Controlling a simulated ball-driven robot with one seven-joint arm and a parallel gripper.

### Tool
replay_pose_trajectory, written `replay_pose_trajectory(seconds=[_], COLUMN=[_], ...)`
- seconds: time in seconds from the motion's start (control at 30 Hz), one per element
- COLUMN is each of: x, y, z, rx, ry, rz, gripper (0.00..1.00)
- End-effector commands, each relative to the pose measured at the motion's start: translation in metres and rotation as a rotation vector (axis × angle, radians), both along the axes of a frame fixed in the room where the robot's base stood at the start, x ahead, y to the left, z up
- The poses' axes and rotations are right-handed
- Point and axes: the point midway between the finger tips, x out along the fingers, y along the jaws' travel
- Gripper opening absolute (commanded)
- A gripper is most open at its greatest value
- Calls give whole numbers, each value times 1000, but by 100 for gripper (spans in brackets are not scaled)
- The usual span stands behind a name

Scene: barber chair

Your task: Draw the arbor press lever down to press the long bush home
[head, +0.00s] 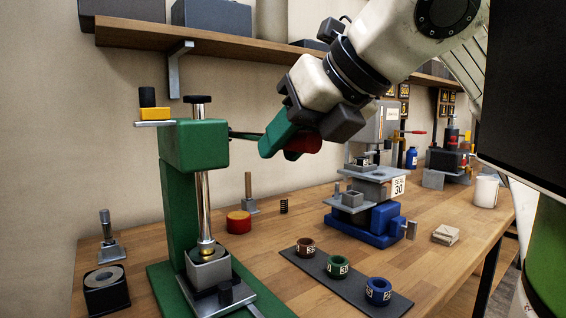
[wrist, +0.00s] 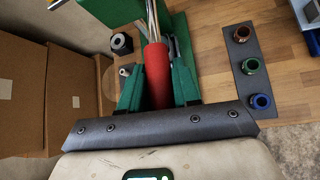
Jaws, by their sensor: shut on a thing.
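The green arbor press (head: 196,146) stands at the left of the bench, its bright ram (head: 203,208) reaching down to a grey block (head: 208,272) on its base. A brass-coloured ring shows at the ram's foot, on top of the block; I cannot tell how much of the bush is inside. The dark lever (head: 247,134) sticks out to the right from the press head, roughly level. My gripper (wrist: 157,72) is shut on the lever's red grip (wrist: 156,70), with a green finger on each side. In the head view, the gripper partly hides the red grip (head: 304,143).
A dark mat (head: 328,271) with brown, green and blue rings lies right of the press. A blue-based fixture (head: 372,226) stands behind it. Cardboard boxes (wrist: 75,85) stand left in the wrist view.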

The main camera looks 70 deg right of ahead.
Motion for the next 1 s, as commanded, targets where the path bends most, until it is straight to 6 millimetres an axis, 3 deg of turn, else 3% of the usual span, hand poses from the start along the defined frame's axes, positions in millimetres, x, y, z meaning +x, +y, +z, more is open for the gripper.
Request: replay_pose_trajectory(seconds=[0.03, 0.4, 0.7, 1.0], x=[-1, 3, 8, 12], y=[-1, -5, -8, -11], z=[-19, -57, -78, -86], rx=[-16, -130, -201, -240], ry=[-16, -184, -290, -347], rz=[0, 1, 2, 2], gripper=[0, 0, 0, 0])
